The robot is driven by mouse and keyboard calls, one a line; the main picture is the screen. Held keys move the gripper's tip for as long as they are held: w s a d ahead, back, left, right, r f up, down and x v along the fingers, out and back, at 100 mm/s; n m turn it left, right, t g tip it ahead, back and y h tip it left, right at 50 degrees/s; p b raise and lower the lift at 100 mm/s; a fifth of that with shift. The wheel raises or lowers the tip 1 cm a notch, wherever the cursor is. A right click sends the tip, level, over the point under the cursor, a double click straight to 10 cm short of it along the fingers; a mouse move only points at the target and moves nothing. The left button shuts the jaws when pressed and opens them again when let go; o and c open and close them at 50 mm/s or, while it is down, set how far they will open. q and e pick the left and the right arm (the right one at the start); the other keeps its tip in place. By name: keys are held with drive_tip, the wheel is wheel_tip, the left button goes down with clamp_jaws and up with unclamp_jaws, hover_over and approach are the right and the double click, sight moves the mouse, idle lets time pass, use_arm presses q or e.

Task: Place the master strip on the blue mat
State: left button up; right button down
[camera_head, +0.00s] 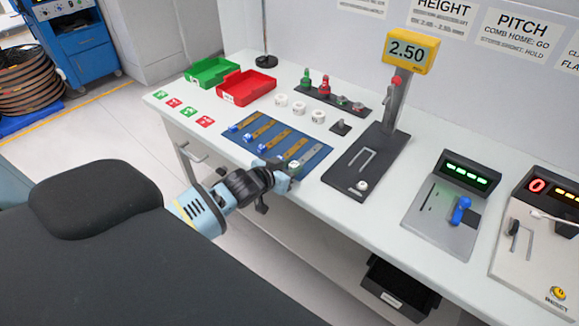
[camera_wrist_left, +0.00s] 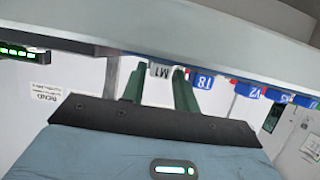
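The master strip (camera_head: 307,157) is silver-grey with a light tag at its near end. It lies at the right end of the row on the blue mat (camera_head: 262,158). My left gripper (camera_head: 286,174) is at the mat's near right corner, at the strip's near end. My right gripper is not in view.
Several brown strips (camera_head: 262,130) with blue tags lie beside it on the mat. A gauge stand (camera_head: 362,160) reading 2.50 stands to the right. Red (camera_head: 246,86) and green bins are behind. The table's front edge (camera_head: 213,153) runs close to my left gripper.

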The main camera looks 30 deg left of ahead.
use_arm(q)
drive_tip(key=shift+o, duration=1.1)
drive_tip(key=shift+r, duration=0.15)
drive_tip(key=shift+s+r, duration=0.15)
drive_tip(key=shift+s, duration=0.05)
drive_tip(key=d+p+v, duration=0.1)
drive_tip(key=v, duration=1)
drive_tip(key=shift+s+a, duration=0.25)
drive_tip(key=shift+a, duration=0.25)
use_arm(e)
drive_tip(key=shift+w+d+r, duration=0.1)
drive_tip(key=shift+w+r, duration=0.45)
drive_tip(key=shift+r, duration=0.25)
use_arm(q)
drive_tip(key=s+d+f+g, duration=0.1)
drive_tip(key=s+d+f, duration=0.4)
drive_tip(key=s, duration=0.4)
drive_tip(key=s+d+f+g, duration=0.2)
drive_tip(key=s+d+f, duration=0.3)
drive_tip(key=s+f, duration=0.3)
drive_tip(key=s+d+f+m+g, duration=0.1)
drive_tip(key=s+d+f, duration=0.4)
drive_tip(key=s, duration=0.6)
drive_tip(key=shift+d+f+g+h, duration=0.4)
drive_tip(key=shift+f+g, duration=0.1)
drive_tip(key=shift+f, duration=0.45)
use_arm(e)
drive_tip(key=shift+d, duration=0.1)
